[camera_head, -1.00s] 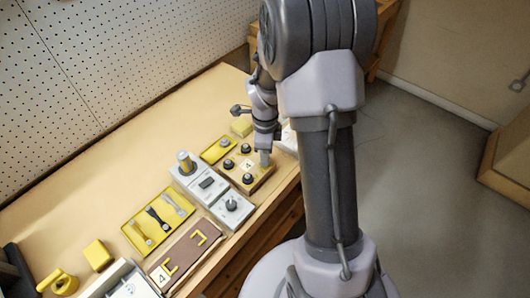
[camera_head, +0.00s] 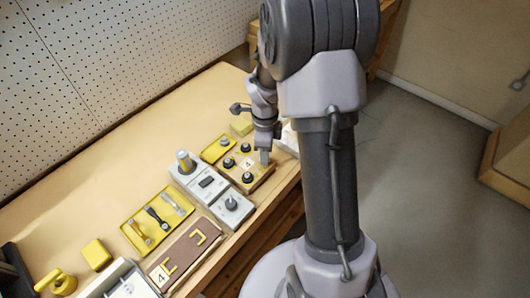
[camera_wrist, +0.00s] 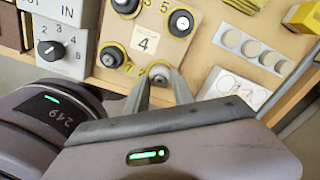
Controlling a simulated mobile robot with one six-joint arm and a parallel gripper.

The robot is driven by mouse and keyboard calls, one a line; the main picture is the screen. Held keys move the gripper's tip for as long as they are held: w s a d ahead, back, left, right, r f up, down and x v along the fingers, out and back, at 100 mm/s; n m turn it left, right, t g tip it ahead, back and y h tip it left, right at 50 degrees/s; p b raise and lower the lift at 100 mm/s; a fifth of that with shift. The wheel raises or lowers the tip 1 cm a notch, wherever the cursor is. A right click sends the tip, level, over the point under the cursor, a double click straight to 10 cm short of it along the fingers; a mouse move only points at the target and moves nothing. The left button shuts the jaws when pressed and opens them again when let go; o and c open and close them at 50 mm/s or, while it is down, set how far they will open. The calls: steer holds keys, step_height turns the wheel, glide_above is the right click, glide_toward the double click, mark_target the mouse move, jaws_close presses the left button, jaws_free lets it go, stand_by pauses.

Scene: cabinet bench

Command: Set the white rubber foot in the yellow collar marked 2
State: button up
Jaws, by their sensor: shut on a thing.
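The wooden board (camera_wrist: 197,50) carries several yellow-ringed collars with black rubber feet, among them one at upper right (camera_wrist: 181,22) and one at left (camera_wrist: 111,57). A plate marked 4 (camera_wrist: 145,40) sits in the middle. The white rubber foot (camera_wrist: 159,71) is between my gripper's fingertips (camera_wrist: 160,80), at the board's near right corner. A yellow collar (camera_wrist: 150,66) shows partly around it, with the mark 2 (camera_wrist: 142,71) beside it. How deep the foot sits is hidden by the fingers. In the head view my gripper (camera_head: 265,157) points down at that corner, shut on the foot.
A grey control box with a knob (camera_head: 231,204) stands left of the board. A yellow tray with tools (camera_head: 158,218) and a brown panel (camera_head: 187,256) lie farther left. A white strip with round recesses (camera_wrist: 250,50) lies right of the board.

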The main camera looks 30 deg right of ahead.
steer(key=shift+f+b, duration=0.5)
stand_by(0.4)
steer(key=o, duration=1.4)
steer(key=shift+r, duration=0.15)
steer(key=shift+r+p, duration=2.45)
steer(key=shift+r, duration=1.05)
